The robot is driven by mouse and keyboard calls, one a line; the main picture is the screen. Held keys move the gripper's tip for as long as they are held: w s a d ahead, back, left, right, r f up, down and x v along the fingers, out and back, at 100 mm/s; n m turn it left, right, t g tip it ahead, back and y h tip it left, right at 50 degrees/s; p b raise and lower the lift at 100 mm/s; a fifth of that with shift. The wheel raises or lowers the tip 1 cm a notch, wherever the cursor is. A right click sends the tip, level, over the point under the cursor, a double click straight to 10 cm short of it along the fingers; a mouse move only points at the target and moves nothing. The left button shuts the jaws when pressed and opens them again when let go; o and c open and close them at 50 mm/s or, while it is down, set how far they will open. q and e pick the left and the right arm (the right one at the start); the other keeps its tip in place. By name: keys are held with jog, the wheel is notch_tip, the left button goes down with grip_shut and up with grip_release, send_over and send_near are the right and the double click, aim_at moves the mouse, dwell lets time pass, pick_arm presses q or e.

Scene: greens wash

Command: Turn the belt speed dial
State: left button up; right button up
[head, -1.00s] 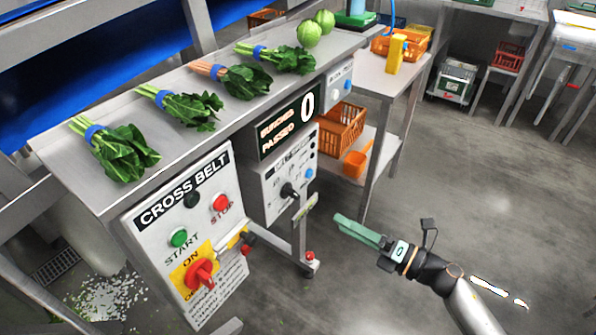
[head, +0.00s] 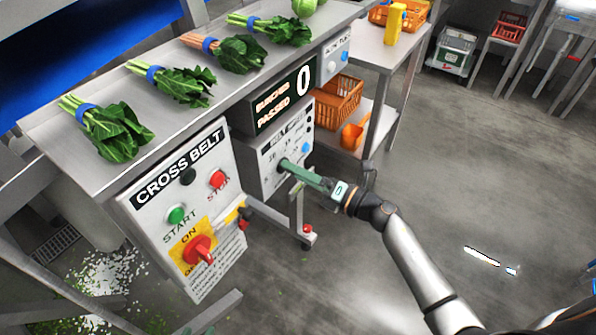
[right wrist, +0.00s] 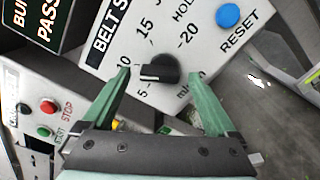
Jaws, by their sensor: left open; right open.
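The belt speed dial (right wrist: 160,69) is a black knob on a white panel (right wrist: 205,45) marked with numbers up to 20. Its pale mark points left in the right wrist view, between the 5 and the 10. My right gripper (right wrist: 157,76) is open, one green finger on each side of the knob, with visible gaps to it. In the head view my right gripper (head: 286,165) is at the panel and mostly hides the dial. My left gripper is not in view.
A blue RESET button (right wrist: 228,16) is close by on the same panel. The bunch counter (head: 285,95) reads 0 above. The CROSS BELT panel (head: 185,205) with a red switch (head: 198,250) stands left. Bunched greens (head: 112,130) lie on the counter above.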

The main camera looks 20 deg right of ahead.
jog(key=shift+w+a, duration=0.15)
jog(key=shift+c, duration=0.2)
jog(key=c, duration=1.3)
